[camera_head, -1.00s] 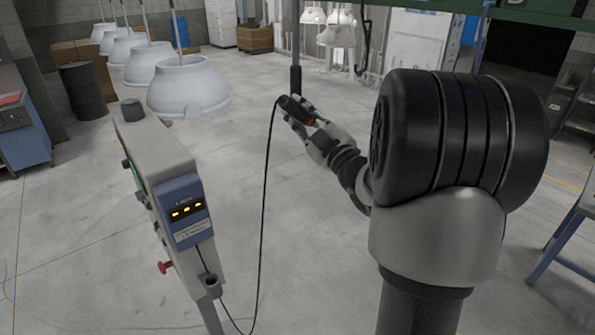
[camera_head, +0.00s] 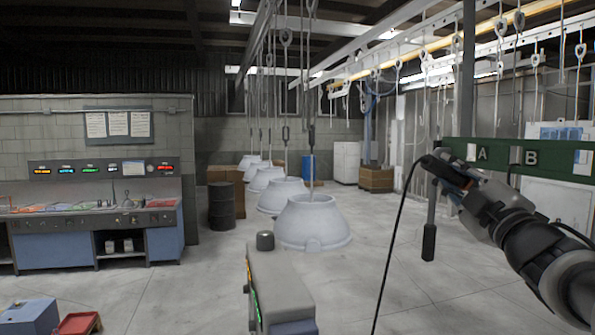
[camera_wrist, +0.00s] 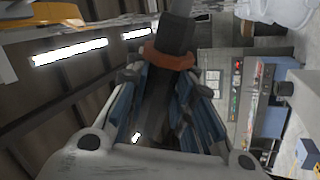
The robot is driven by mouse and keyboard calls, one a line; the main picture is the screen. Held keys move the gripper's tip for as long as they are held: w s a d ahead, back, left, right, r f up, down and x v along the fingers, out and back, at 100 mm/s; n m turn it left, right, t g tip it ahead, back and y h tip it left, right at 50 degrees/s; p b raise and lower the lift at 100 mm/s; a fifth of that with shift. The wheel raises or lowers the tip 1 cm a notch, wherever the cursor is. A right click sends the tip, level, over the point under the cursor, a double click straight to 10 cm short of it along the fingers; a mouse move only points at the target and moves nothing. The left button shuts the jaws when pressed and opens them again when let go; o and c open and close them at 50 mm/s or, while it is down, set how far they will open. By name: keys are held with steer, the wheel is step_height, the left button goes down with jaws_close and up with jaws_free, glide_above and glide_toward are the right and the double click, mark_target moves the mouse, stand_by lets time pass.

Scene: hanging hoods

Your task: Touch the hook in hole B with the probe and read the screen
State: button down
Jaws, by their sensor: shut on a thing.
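My gripper (camera_head: 447,172) is shut on the probe (camera_head: 432,162), a dark handle with a black cable hanging from it. In the wrist view, the probe (camera_wrist: 175,38) shows an orange-red ring between the blue-sided fingers (camera_wrist: 165,95). The green beam (camera_head: 455,150) carries the letters A and B (camera_head: 531,157). A greyish upright piece (camera_head: 515,155) shows just left of the B; I cannot tell whether it is the hook. My gripper is left of the B in the picture, apparently apart from it.
A grey rod with a black end (camera_head: 429,242) hangs down by my gripper. White hoods (camera_head: 313,222) hang in a row at mid-left. A dark drum (camera_head: 222,206) and a control desk (camera_head: 95,225) stand at left.

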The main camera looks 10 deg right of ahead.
mark_target(475, 186)
steer(key=d, duration=0.2)
steer(key=d+f, duration=0.1)
steer(key=d, duration=0.1)
steer(key=d+f+p, duration=0.1)
steer(key=shift+w+d+f, duration=0.15)
steer(key=shift+w+d, duration=0.05)
steer(key=shift+d, duration=0.2)
steer(key=shift+d+f, duration=0.1)
steer(key=shift+d, duration=0.05)
steer(key=shift+d+f, duration=0.2)
steer(key=shift+d, duration=0.3)
steer(key=shift+d+f, duration=0.2)
steer(key=shift+d, duration=0.25)
stand_by(0.6)
stand_by(0.4)
steer(key=shift+s+a+r+b, duration=0.1)
steer(key=shift+a+r+b, duration=0.4)
steer(key=shift+a, duration=0.9)
steer(key=shift+a+r+b, duration=0.25)
steer(key=shift+a+r, duration=0.4)
steer(key=shift+a, duration=0.7)
steer(key=shift+s+a+r+b, duration=0.1)
steer(key=shift+a+r+b, duration=0.4)
steer(key=shift+a, duration=0.9)
